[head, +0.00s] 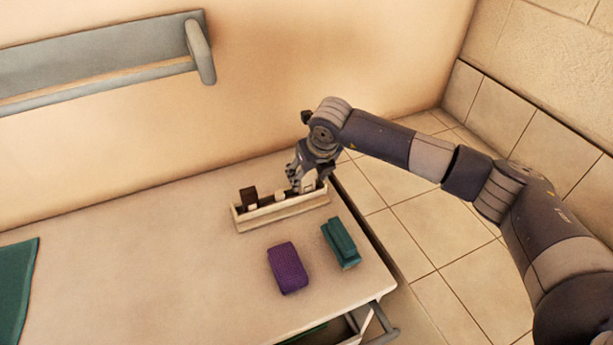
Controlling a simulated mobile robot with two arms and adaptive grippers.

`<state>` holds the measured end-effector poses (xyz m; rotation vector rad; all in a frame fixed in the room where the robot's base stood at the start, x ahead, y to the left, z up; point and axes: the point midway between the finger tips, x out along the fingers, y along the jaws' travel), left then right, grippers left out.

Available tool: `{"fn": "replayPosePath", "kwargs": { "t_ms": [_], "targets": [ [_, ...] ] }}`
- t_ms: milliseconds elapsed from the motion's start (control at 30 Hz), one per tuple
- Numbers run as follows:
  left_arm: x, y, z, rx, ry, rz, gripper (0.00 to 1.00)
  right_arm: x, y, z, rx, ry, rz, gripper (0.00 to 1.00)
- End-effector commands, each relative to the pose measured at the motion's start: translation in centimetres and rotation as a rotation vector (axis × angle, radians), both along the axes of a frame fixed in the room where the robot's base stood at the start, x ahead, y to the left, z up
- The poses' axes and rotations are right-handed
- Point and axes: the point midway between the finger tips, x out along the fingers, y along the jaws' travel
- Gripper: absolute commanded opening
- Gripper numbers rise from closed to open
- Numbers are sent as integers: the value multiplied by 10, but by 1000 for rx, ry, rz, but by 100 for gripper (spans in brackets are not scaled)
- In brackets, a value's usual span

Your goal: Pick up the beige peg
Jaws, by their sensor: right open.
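A narrow cream rack (282,211) stands near the back right of the counter. A dark brown peg (249,196) stands upright at its left end. A small pale beige peg (280,197) shows near the rack's middle, just left of my right gripper. My right gripper (306,186) points down over the right part of the rack, with its jaws open. A pale shape shows by its fingers, but I cannot tell whether it is another peg. The fingers partly hide this end of the rack. My left gripper is not in view.
A purple block (287,268) and a green block (341,243) lie in front of the rack. A green cloth (16,290) lies at the far left. An open drawer (345,329) is below the front edge. The counter's middle is clear.

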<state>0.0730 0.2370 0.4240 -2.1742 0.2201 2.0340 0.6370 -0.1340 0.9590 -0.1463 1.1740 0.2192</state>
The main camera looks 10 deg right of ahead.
Motion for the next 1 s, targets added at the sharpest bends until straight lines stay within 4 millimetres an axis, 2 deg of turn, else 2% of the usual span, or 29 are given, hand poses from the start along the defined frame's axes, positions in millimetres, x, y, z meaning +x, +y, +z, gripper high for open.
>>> {"fn": "replayPosePath", "kwargs": {
  "t_ms": [33,200,467,500,633,667,1000],
  "targets": [
    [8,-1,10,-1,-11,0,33,2,1,-3,0,4,-2,57],
    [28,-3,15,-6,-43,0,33,10,3,-23,2,1,1,57],
    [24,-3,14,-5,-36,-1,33,11,3,-27,1,-1,1,57],
    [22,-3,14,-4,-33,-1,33,11,3,-27,1,-1,1,52],
    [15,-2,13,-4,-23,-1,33,11,3,-27,1,-1,0,23],
    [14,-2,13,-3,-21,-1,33,11,3,-27,1,-1,0,19],
    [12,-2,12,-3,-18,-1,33,11,3,-26,1,-2,0,19]
  ]
}}
